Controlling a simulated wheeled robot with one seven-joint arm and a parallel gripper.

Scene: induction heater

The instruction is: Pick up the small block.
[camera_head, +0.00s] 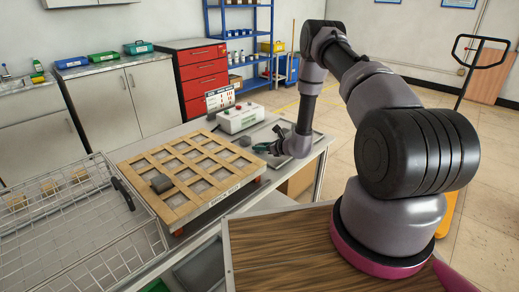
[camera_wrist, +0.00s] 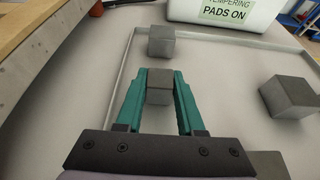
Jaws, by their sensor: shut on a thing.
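My gripper (camera_wrist: 159,88) has teal fingers on either side of a small grey block (camera_wrist: 159,79), shut on it. In the wrist view this block is over or on a shallow light tray (camera_wrist: 222,72); I cannot tell whether it touches the tray floor. A second grey block (camera_wrist: 161,40) stands just beyond the fingertips, and a larger-looking grey block (camera_wrist: 289,97) sits to the right. In the head view my gripper (camera_head: 264,148) is at the right of the bench, and the held block is too small to make out there.
A white control box (camera_head: 240,118) with a sign (camera_head: 220,98) stands behind. A wire basket (camera_head: 75,235) is at the left. The wooden surface (camera_head: 290,255) in front is clear.

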